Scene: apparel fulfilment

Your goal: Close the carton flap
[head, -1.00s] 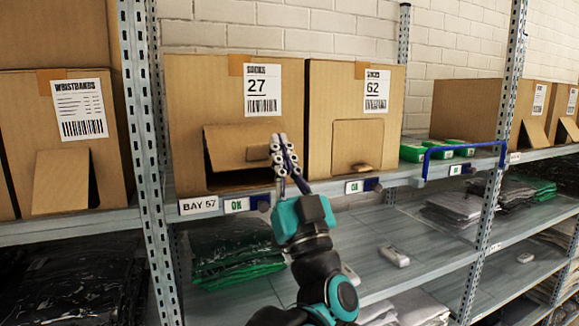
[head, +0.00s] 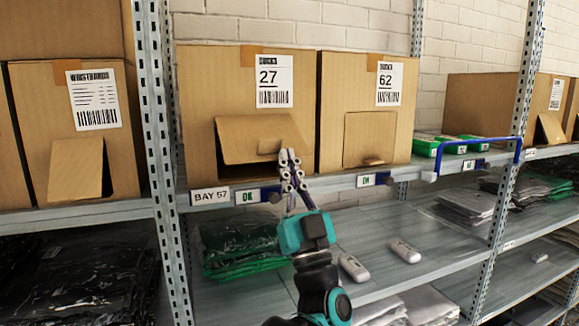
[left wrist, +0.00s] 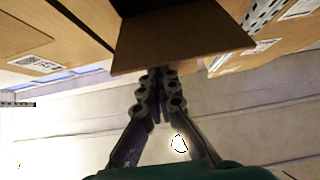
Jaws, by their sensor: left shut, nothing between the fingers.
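The carton labelled 27 (head: 200,90) stands on the upper shelf. Its front flap (head: 245,135) is tilted outward, with a dark opening showing below it. The flap also shows in the left wrist view (left wrist: 180,45), just beyond the fingertips. My left gripper (head: 290,160) is shut and empty, at the lower right part of the flap; whether it touches the flap I cannot tell. In the left wrist view its fingers (left wrist: 158,85) are together and point at the flap's edge. My right gripper is not in view.
The carton labelled 62 (head: 340,90) stands directly to the right, its flap (head: 370,135) nearly flush. A shelf upright (head: 158,120) stands to the left. A blue rail (head: 480,142) and green packs (head: 425,146) are further right. Grey devices (head: 405,251) lie on the lower shelf.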

